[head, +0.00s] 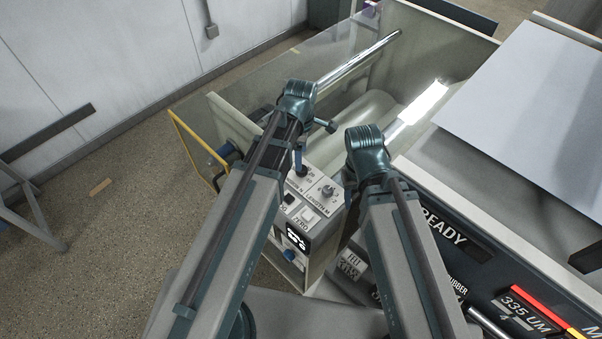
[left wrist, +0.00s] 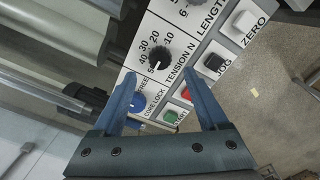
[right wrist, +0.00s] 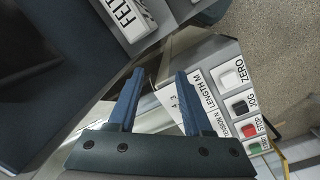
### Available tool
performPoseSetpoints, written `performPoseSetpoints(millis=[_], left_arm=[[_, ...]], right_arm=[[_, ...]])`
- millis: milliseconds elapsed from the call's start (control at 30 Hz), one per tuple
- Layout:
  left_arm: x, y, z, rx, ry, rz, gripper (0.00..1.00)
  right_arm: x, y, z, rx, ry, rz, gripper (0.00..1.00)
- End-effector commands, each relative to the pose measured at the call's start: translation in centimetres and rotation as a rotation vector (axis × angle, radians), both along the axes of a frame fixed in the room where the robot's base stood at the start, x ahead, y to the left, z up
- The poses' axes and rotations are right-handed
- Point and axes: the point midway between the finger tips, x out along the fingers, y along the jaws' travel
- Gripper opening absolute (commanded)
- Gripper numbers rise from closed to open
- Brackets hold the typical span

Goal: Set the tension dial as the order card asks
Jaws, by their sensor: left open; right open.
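The tension dial (left wrist: 157,64) is a black knob with a white mark on the pale control panel (left wrist: 184,55), beside the printed "TENSION N" and a scale including 10, 20, 30 and 40. The mark points toward the low left, near a partly covered number starting with 5. My left gripper (left wrist: 160,86) is open, its fingers on either side of the dial in the picture; I cannot tell if they touch it. In the head view it is mostly hidden by my arm. My right gripper (right wrist: 160,88) is open and empty beside the panel. I cannot identify an order card.
The length dial (head: 327,190) is close to the tension dial. The zero button (left wrist: 243,20), jog button (left wrist: 215,62), red button (left wrist: 186,94) and blue core lock knob (left wrist: 138,103) surround it. A dark "READY" board (head: 470,250) and metal rollers (head: 360,58) stand nearby.

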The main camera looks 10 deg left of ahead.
Motion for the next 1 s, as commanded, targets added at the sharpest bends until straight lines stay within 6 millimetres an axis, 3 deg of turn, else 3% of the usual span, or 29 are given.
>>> performPoseSetpoints(millis=[33, 400, 800, 1000], left_arm=[[0.0, 0.0, -1.5, 0.000, 0.000, 0.000, 0.77], [0.0, 0.0, -6.1, 0.000, 0.000, 0.000, 0.77], [0.0, 0.0, -6.4, 0.000, 0.000, 0.000, 0.77], [0.0, 0.0, -6.4, 0.000, 0.000, 0.000, 0.41]], right_arm=[[0.0, 0.0, -1.5, 0.000, 0.000, 0.000, 0.50], [0.0, 0.0, -6.1, -0.002, 0.001, 0.011, 0.50], [0.0, 0.0, -6.4, -0.003, 0.000, 0.013, 0.50], [0.0, 0.0, -6.4, -0.003, 0.000, 0.013, 0.50]])
